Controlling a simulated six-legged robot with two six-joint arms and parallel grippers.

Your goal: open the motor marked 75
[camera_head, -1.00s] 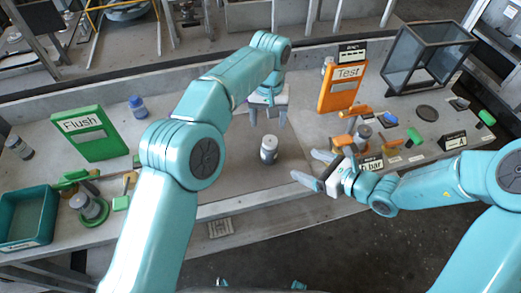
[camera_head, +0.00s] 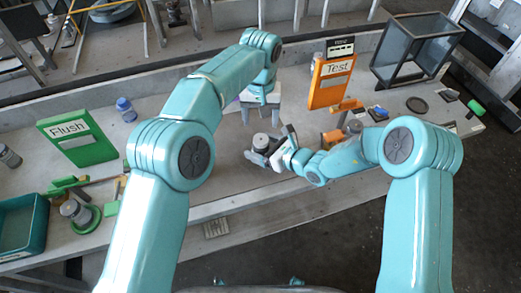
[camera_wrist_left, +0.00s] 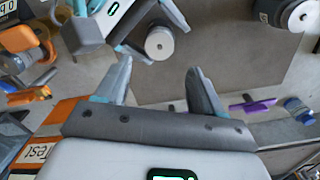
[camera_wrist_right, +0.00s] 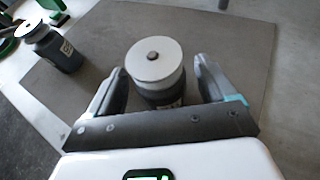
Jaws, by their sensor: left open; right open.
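A grey cylindrical motor with a pale round top (camera_head: 262,142) stands upright on the bench's grey mat. It also shows in the left wrist view (camera_wrist_left: 160,43) and in the right wrist view (camera_wrist_right: 156,62), with a small knob on top and part of a label. I cannot read a number on it. My right gripper (camera_head: 271,147) is open, its fingers (camera_wrist_right: 161,75) on either side of the motor; contact cannot be told. My left gripper (camera_head: 261,115) is open and empty, behind the motor, fingers pointing down; they also show in the left wrist view (camera_wrist_left: 160,78).
A green Flush board (camera_head: 77,138) and teal bin (camera_head: 22,228) are at left. An orange Test board (camera_head: 331,80) and black-framed box (camera_head: 417,50) are at right. Another dark motor (camera_wrist_right: 55,50) stands farther left.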

